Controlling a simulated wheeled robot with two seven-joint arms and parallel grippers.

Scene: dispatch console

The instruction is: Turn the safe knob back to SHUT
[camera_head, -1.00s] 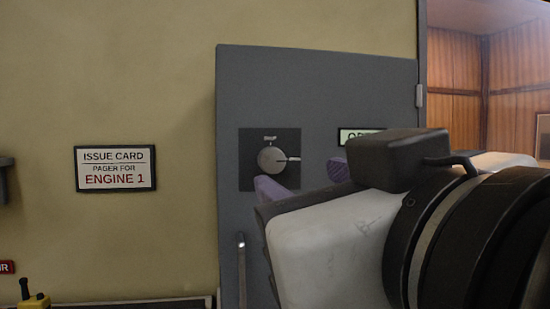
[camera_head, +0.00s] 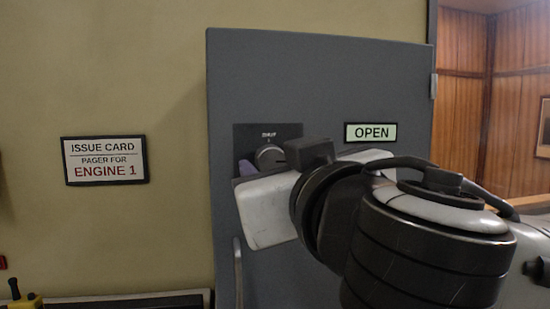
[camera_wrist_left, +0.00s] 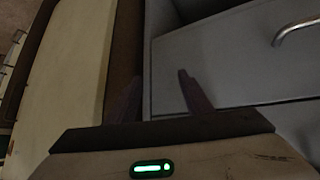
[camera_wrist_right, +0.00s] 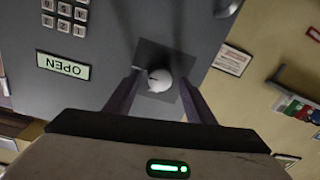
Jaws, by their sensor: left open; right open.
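The safe knob (camera_head: 268,157) is a round grey dial on a dark square plate on the grey safe door (camera_head: 300,80). SHUT is printed above it. In the head view my right wrist hides its right side. In the right wrist view the knob (camera_wrist_right: 159,80) lies between the two purple fingers of my right gripper (camera_wrist_right: 160,90), which is open around it. I cannot tell whether a finger touches it. A lit OPEN sign (camera_head: 371,133) is right of the knob. My left gripper (camera_wrist_left: 157,95) is open and empty, shown only in its wrist view, near grey panels.
The right wrist view shows a keypad (camera_wrist_right: 64,16) on the safe. A metal handle (camera_head: 238,270) is low on the door. An ISSUE CARD sign (camera_head: 105,160) hangs on the left wall. A handle (camera_wrist_left: 298,28) is in the left wrist view.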

